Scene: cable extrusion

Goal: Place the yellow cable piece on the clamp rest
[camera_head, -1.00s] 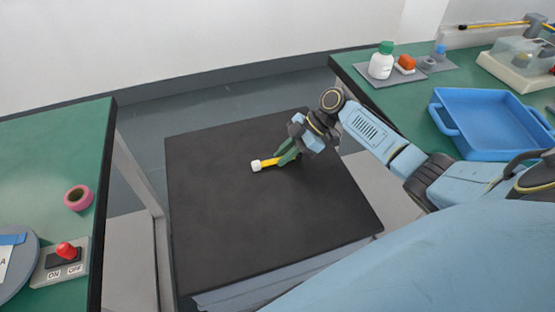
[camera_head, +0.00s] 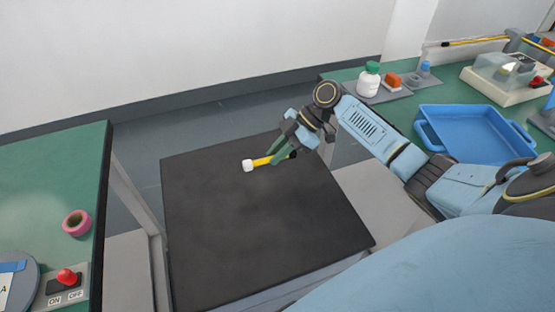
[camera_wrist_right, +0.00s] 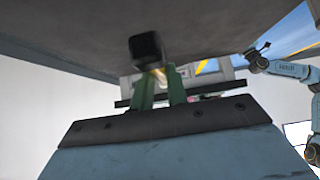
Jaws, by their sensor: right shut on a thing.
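The yellow cable piece (camera_head: 262,160) has a white end and a black end. My right gripper (camera_head: 275,158) is shut on its middle, with the white end out to the left and the black end out to the right. It is over the far part of the black-topped table; its exact height above the top I cannot tell. In the right wrist view the black end (camera_wrist_right: 147,47) sticks toward the camera between the green fingers (camera_wrist_right: 160,88). I cannot make out the clamp rest with certainty. My left gripper is not in the head view.
A blue tray (camera_head: 470,132), a white bottle (camera_head: 369,80) and a machine with a clear cover (camera_head: 505,75) stand on the right green table. A pink tape roll (camera_head: 76,223) and an ON/OFF switch box (camera_head: 66,286) are on the left green table. The black tabletop (camera_head: 260,230) is otherwise clear.

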